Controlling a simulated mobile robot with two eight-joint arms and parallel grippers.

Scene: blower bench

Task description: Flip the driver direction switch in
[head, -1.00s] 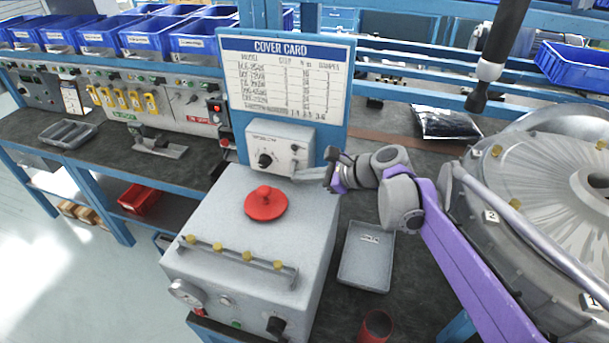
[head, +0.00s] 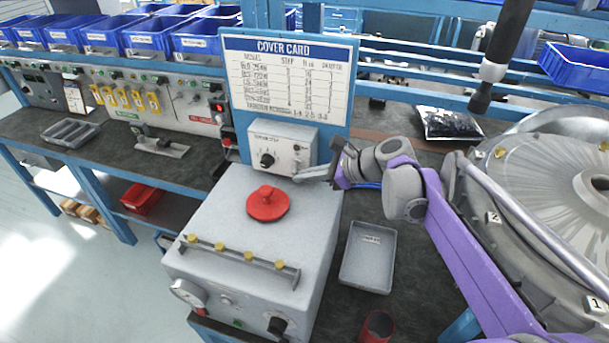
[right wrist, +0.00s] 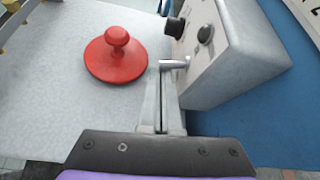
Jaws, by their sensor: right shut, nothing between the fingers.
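The driver controller (head: 283,146) is a pale box below the cover card, with a black knob (head: 267,160) and small controls on its face. In the right wrist view the controller (right wrist: 245,60) is at the right, and a short silver switch lever (right wrist: 173,64) sticks out from its face toward the left. My right gripper (head: 299,177) is shut and empty at the lower right of the controller's face. In the right wrist view its fingertips (right wrist: 165,80) are right by the lever; I cannot tell whether they touch it. My left gripper is out of view.
A grey cabinet with a red knob (head: 267,203) stands in front of the controller. The cover card (head: 288,80) rises behind it. A grey tray (head: 368,258) lies right of the cabinet. A black driver (head: 497,60) hangs at upper right, above a large round metal housing (head: 560,190).

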